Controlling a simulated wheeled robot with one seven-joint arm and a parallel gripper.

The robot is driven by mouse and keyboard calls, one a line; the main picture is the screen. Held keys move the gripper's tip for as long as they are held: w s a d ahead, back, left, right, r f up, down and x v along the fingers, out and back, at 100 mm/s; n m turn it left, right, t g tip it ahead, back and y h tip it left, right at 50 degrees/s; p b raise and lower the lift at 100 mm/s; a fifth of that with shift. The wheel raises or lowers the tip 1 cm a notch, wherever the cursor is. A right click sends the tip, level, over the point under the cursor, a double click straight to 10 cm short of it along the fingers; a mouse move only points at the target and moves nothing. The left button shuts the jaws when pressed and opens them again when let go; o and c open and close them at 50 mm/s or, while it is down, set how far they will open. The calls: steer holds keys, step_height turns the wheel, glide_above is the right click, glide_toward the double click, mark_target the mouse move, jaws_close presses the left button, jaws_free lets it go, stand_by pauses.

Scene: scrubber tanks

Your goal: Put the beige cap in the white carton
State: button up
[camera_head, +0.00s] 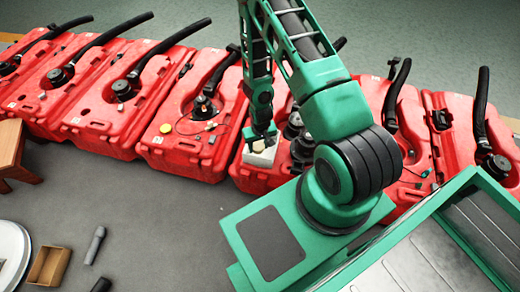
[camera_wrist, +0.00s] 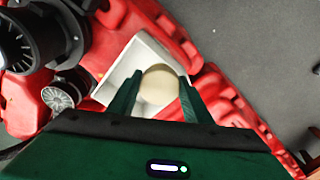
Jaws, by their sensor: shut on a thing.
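The beige cap (camera_wrist: 160,86) is held between the two fingers of my gripper (camera_wrist: 158,100) in the wrist view. My gripper is shut on it. The white carton (camera_wrist: 118,75) lies right behind and below the cap in that view, and the cap covers part of its opening. In the head view my gripper (camera_head: 261,137) is over the white carton (camera_head: 262,157), which sits on a red tank. The cap (camera_head: 258,146) shows as a small pale patch at the carton's opening. I cannot tell whether the cap touches the carton.
Several red tanks (camera_head: 195,115) with black hoses stand in a row. Black fittings (camera_wrist: 62,95) are close to the carton on the left in the wrist view. A yellow cap (camera_head: 166,128) lies on a tank. A brown box (camera_head: 50,266) is on the grey floor.

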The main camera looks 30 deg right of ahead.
steer(key=w+d+f, duration=0.4)
steer(key=w+d, duration=0.1)
steer(key=w+d+f, duration=0.2)
steer(key=w+d, duration=0.1)
steer(key=shift+f, duration=2.4)
steer(key=o, duration=1)
